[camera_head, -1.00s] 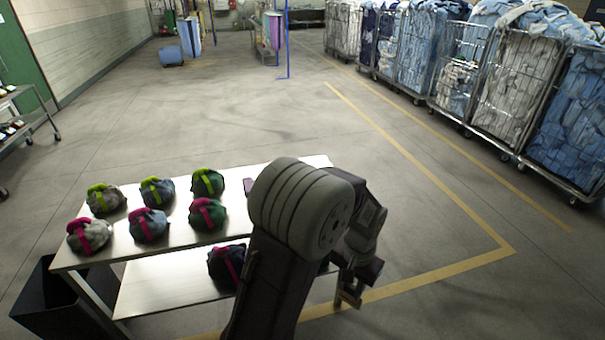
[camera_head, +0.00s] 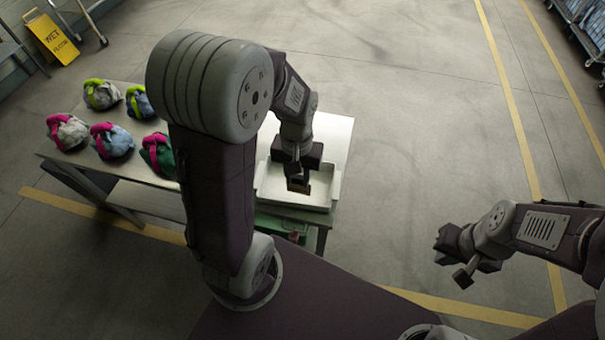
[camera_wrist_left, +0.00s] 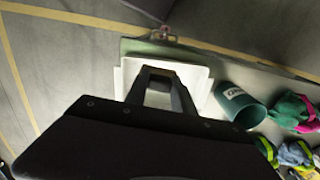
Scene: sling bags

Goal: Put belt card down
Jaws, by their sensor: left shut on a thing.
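In the head view my left gripper (camera_head: 299,186) points down over a white tray (camera_head: 326,195) on the right end of the table. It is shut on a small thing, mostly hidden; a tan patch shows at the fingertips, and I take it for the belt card. In the left wrist view the dark fingers (camera_wrist_left: 160,88) are over the white tray (camera_wrist_left: 198,84), and the card cannot be made out. I cannot tell whether it touches the tray. My right gripper (camera_head: 455,262) is over the floor on the right, its fingers apart and empty.
Several bags with pink or green straps, such as a blue one (camera_head: 112,142), stand on the table's left part. A green cylindrical container (camera_wrist_left: 238,104) stands beside the tray. A yellow floor sign (camera_head: 52,40) is at the far left.

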